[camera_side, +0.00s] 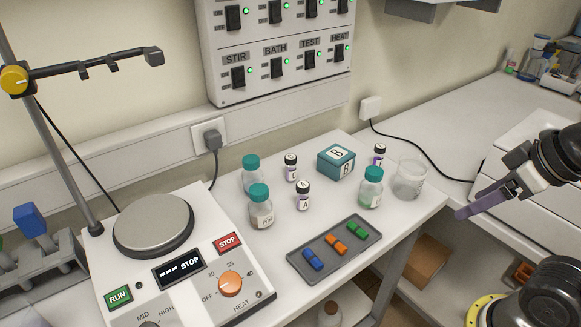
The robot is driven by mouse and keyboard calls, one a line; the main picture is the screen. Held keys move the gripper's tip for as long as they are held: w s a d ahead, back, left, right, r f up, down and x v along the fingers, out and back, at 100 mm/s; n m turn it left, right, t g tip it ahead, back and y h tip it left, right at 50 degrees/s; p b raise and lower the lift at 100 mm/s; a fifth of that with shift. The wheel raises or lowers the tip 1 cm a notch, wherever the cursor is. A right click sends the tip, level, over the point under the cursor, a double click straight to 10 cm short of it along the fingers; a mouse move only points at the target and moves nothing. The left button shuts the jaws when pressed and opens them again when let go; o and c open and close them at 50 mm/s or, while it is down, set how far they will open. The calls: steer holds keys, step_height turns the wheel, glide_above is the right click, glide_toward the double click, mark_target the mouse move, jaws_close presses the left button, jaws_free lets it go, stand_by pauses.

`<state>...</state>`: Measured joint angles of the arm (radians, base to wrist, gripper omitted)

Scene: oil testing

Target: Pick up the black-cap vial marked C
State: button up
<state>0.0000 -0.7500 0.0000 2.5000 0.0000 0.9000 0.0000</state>
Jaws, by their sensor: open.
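Several small black-cap vials stand upright on the white bench. The front one (303,196) has a label that looks like A. A second vial (291,168) stands behind it, and a third vial (379,155) stands farther right, behind a teal-capped jar; its label looks purple. I cannot read a C on either of these two. My gripper (468,205) is at the right, beyond the bench's right edge, open and empty, apart from all the vials. Its purple finger points left; the other finger is hard to make out.
Teal-capped jars (261,211) (370,190), a teal box marked B (336,162) and a clear beaker (409,181) crowd the vials. A grey tray (300,268) with coloured pieces lies in front. A hotplate (153,226) stands left; a switch panel (275,65) hangs behind.

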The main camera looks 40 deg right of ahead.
steer(key=shift+w, duration=0.1)
steer(key=w+a+r+m+g, duration=0.1)
steer(key=w+r+m, duration=0.5)
steer(key=w, duration=0.5)
steer(key=m+g, duration=0.4)
steer(key=m, duration=0.9)
glide_above(291, 170)
steer(key=d, duration=0.1)
step_height(291, 170, down, 7)
steer(key=shift+w+f+m+g, duration=0.3)
steer(key=shift+w+f+m, duration=0.1)
steer(key=shift+w+f, duration=0.3)
step_height(291, 170, down, 13)
steer(key=shift+s+f, duration=0.15)
steer(key=shift+f, duration=0.05)
